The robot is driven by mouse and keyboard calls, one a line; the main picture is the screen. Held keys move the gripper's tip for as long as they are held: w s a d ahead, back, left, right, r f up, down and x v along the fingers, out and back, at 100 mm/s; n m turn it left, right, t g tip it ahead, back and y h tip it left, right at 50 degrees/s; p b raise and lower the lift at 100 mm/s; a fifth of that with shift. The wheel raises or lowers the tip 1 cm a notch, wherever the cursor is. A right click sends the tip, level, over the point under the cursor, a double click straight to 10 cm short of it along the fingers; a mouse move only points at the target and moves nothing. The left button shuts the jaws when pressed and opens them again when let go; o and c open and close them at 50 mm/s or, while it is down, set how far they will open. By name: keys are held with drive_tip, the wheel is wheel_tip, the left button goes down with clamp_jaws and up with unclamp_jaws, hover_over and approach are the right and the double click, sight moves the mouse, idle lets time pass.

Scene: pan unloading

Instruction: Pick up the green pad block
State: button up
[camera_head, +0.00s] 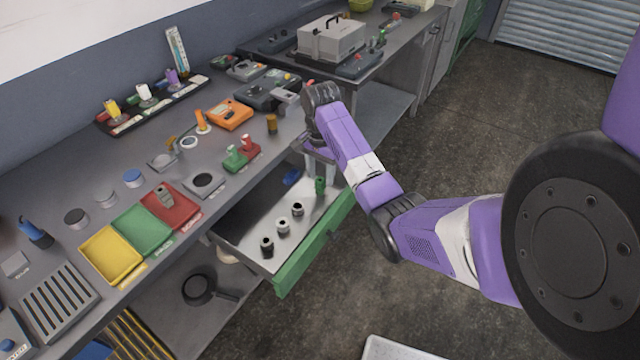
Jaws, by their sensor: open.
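A small upright green block (320,186) stands in the open drawer, by its green front panel; it may be the green pad block, but it is too small to be sure. My gripper (319,172) points down over the drawer's right part, open. Its fingers look just above or beside this block; I cannot tell whether they touch it. Another green block (236,160) with a raised peg sits on the bench top beside a similar red block (250,148), apart from my gripper.
The open drawer (238,222) also holds a blue piece (291,177) and several dark-topped cylinders. Yellow (108,256), green (142,231) and red (168,206) trays lie on the bench. A dark pan (198,288) is on the lower shelf.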

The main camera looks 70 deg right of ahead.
sight(320, 185)
drive_tip(key=f, duration=0.5)
drive_tip(key=shift+w+d+f+p, duration=0.15)
drive_tip(key=shift+d+f+p, duration=0.15)
drive_tip(key=shift+f+p, duration=0.05)
clamp_jaws()
